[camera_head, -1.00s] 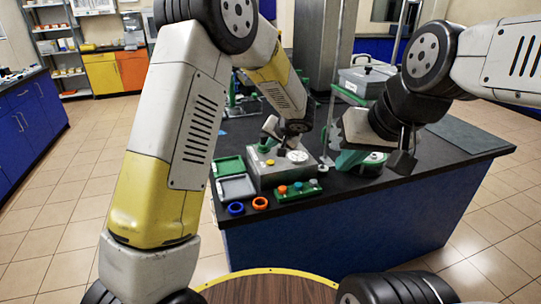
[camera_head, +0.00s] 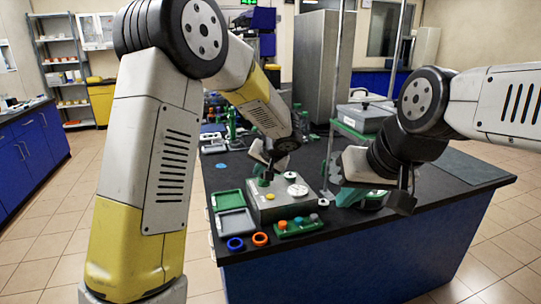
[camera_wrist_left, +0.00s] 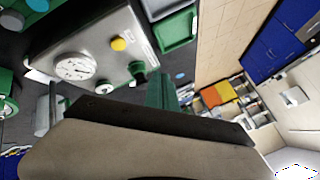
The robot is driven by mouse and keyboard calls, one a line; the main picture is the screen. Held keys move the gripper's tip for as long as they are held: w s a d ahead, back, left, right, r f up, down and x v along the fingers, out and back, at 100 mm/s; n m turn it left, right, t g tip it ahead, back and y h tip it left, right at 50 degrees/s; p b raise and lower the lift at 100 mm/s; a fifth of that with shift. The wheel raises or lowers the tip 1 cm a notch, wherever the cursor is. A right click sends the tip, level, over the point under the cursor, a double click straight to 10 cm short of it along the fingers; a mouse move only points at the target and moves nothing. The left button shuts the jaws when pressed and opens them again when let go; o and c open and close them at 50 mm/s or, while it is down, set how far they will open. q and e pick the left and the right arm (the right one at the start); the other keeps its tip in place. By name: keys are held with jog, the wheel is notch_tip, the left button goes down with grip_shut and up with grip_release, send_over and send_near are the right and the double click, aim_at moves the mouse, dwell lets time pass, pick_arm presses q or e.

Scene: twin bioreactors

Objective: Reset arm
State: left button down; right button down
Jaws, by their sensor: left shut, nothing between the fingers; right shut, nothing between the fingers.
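My left arm comes in from the left in the head view, bent at a high elbow. Its gripper (camera_head: 261,172) points down over the back left part of a grey box (camera_head: 273,214) with a yellow button and a white dial. My right arm comes in from the right. Its gripper (camera_head: 333,178) is shut and empty, to the right of the box; its tips are partly hard to make out.
The dark bench (camera_head: 450,187) carries green and grey trays (camera_head: 235,222), a blue ring (camera_head: 235,244), an orange ring (camera_head: 260,239), a green button strip (camera_head: 297,226) and a lidded grey container (camera_head: 365,117). A metal post (camera_head: 335,80) stands near the right gripper. Floor is free in front.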

pick_arm(q)
jog(key=s+a+r+n+g+h, duration=0.1)
jog(key=s+a+r, duration=0.45)
jog(key=s, duration=0.35)
jog(key=s+a+r+n+g+h, duration=0.1)
jog(key=s+a+r, duration=0.3)
jog(key=s+a, duration=0.3)
jog(key=s+d+r+h, duration=0.2)
jog(key=s+h, duration=0.2)
jog(key=s, duration=1.2)
jog(key=shift+s+r+n+t, duration=0.15)
jog(key=shift+n+t, duration=0.15)
jog(key=shift+n, duration=0.1)
